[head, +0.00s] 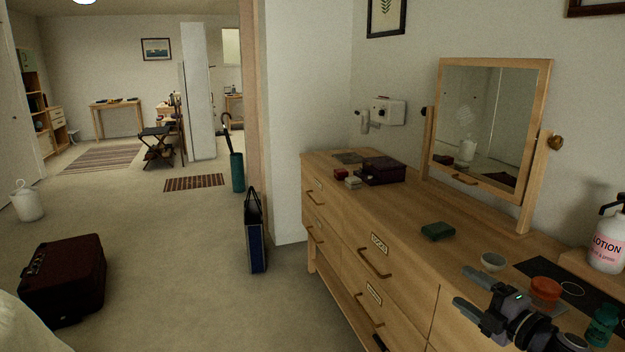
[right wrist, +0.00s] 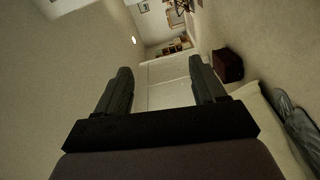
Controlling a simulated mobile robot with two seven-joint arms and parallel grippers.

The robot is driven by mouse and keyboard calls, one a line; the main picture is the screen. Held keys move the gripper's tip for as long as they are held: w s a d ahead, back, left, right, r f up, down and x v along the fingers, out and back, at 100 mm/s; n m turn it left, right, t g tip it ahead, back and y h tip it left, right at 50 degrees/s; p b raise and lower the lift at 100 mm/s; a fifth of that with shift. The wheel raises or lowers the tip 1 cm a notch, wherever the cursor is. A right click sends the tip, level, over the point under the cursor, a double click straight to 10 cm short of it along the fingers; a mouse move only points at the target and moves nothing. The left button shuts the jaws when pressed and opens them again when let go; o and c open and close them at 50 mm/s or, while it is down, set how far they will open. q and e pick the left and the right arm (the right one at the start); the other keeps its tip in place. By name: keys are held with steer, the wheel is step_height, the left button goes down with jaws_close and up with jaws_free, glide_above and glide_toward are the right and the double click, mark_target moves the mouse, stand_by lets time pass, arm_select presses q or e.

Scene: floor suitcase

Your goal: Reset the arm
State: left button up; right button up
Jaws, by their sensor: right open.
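My right gripper (head: 471,291) shows at the lower right of the head view, in front of the dresser top. Its two fingers are spread apart with nothing between them. In the right wrist view the same open fingers (right wrist: 160,85) point out into the room, with a gap between them. A dark red suitcase (head: 62,278) rests on the floor at the left of the head view, well away from the gripper. It also shows in the right wrist view (right wrist: 227,65).
The wooden dresser (head: 345,226) fills the right side. A blue bag (head: 255,240) stands on the floor. Open carpet lies left.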

steer(key=s+a+f+m+h, duration=0.1)
steer(key=s+a+f+m, duration=0.4)
steer(key=f, duration=0.3)
steer(key=s+a+f+m+g+h, duration=0.1)
steer(key=s+a+f+m+g, duration=0.1)
steer(key=s, duration=0.6)
steer(key=s+a+f+m+g+h, duration=0.1)
steer(key=s+a+f+m+g, duration=0.1)
steer(key=s+a+f+m, duration=0.3)
steer(key=s+a+f+m+g+h, duration=0.1)
steer(key=s+a+f+m+g, duration=0.1)
steer(key=s+f+m, duration=0.5)
steer(key=s+a, duration=0.1)
steer(key=s, duration=0.4)
steer(key=shift+s+a+h, duration=0.15)
steer(key=shift+s+h, duration=0.2)
steer(key=shift+h, duration=0.05)
steer(key=shift+f, duration=0.1)
